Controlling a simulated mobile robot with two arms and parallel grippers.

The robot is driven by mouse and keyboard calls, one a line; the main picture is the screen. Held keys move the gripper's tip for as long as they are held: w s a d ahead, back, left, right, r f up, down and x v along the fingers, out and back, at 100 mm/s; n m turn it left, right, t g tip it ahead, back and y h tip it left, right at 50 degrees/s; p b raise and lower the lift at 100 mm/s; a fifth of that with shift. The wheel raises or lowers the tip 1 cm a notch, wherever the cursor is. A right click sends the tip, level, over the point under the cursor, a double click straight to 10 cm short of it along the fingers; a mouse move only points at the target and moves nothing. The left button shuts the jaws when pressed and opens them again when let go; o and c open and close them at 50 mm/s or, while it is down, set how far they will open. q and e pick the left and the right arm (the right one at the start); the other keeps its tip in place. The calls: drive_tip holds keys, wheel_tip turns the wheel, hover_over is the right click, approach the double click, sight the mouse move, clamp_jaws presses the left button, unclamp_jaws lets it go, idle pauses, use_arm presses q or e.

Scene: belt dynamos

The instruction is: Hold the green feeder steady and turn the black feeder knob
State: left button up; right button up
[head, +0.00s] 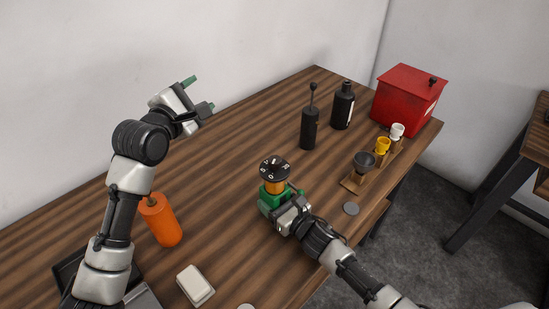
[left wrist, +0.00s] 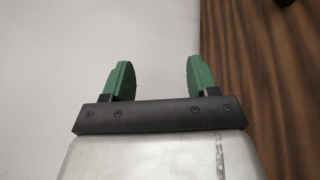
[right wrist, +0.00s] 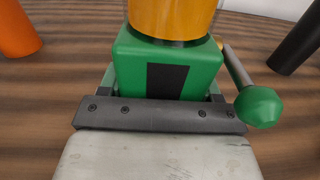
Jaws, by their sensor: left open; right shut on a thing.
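The green feeder (head: 267,204) stands on the wooden table, with an orange-yellow band (head: 274,186) above its green base. The black feeder knob (head: 275,168) with white marks sits on top. In the right wrist view the green base (right wrist: 165,68) fills the space between the jaws, and a green-ended side handle (right wrist: 259,106) sticks out to the right. My right gripper (head: 283,207) is shut on the green base. My left gripper (head: 200,92) is open and empty, raised at the upper left, well away from the knob. Its green fingers (left wrist: 155,78) stand apart in the left wrist view.
An orange bottle (head: 161,221) and a white block (head: 196,285) are at left front. A black grinder (head: 310,128), a black bottle (head: 343,106) and a red box (head: 407,96) stand behind. A wooden rack (head: 355,185) with cups is at right. The table between left gripper and feeder is clear.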

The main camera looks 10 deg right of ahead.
use_arm(q)
drive_tip(key=a+n, duration=0.3)
drive_tip(key=a, duration=0.1)
drive_tip(key=n+g+h, duration=0.2)
drive_tip(key=g+h, duration=0.1)
drive_tip(key=g, duration=0.6)
approach(274, 159)
drive_tip(key=shift+g, duration=0.3)
drive_tip(key=x, duration=1)
drive_tip(key=shift+w, duration=0.15)
drive_tip(key=c, duration=0.9)
